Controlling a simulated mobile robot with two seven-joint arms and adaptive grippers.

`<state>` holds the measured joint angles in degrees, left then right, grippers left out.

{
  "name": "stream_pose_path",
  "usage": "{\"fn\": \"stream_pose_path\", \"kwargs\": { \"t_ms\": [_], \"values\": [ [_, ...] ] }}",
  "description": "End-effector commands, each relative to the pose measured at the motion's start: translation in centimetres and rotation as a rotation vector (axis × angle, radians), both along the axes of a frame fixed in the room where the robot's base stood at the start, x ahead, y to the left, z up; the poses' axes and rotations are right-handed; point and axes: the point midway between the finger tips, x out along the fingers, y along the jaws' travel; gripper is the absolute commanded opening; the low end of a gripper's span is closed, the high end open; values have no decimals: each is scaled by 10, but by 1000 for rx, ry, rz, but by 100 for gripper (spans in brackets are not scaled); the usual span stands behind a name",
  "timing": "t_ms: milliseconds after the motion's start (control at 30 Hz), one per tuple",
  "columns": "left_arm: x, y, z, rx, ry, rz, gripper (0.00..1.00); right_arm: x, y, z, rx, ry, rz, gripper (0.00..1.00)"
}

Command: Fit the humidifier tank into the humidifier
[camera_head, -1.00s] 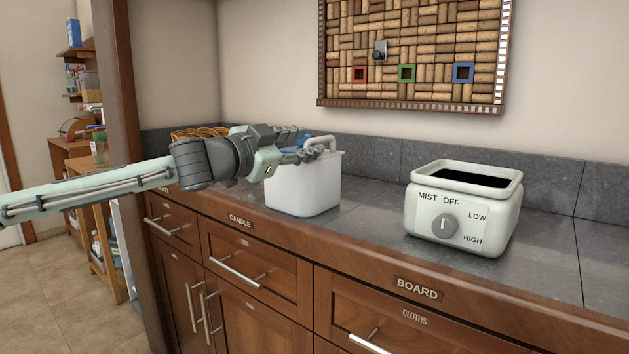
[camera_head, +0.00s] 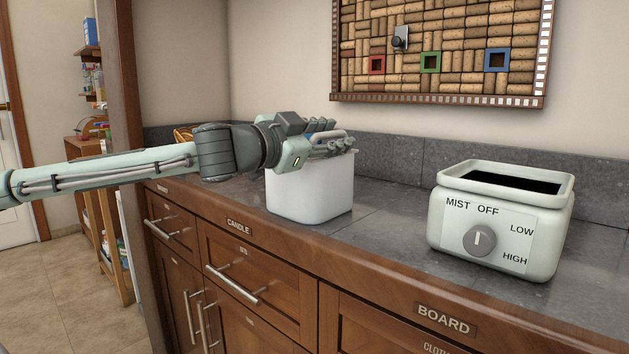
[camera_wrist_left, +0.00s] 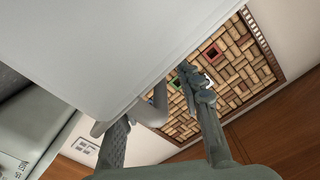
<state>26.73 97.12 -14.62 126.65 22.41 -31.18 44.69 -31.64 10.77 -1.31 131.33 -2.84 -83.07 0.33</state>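The humidifier tank (camera_head: 310,192) is a white box with rounded corners and a handle (camera_head: 326,137) on top. It stands on the counter. My left gripper (camera_head: 335,147) is at the top of the tank. In the left wrist view the tank (camera_wrist_left: 110,45) fills the upper left, and its handle (camera_wrist_left: 152,108) shows between the two spread fingers of my left gripper (camera_wrist_left: 155,100). The humidifier (camera_head: 500,222) is pale green with a black open top and a grey knob. It stands to the right of the tank, apart from it. My right gripper is not in view.
The grey counter (camera_head: 385,225) is clear between tank and humidifier. A tiled backsplash (camera_head: 393,163) and a cork board (camera_head: 440,55) are behind. Wooden drawers with metal handles are below the counter edge. An orange wire item (camera_head: 183,134) lies behind my left arm.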

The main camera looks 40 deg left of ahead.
Motion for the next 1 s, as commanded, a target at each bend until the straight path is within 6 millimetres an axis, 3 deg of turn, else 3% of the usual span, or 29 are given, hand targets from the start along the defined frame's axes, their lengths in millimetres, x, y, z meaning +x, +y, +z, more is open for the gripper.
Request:
{"fn": "stream_pose_path", "kwargs": {
  "t_ms": [100,400,1000],
  "values": [
    [0,0,0,0,0,0,36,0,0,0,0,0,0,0],
    [0,0,0,0,0,0,0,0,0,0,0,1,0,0],
    [0,0,3,4,-6,0,0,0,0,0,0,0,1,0]
  ]
}}
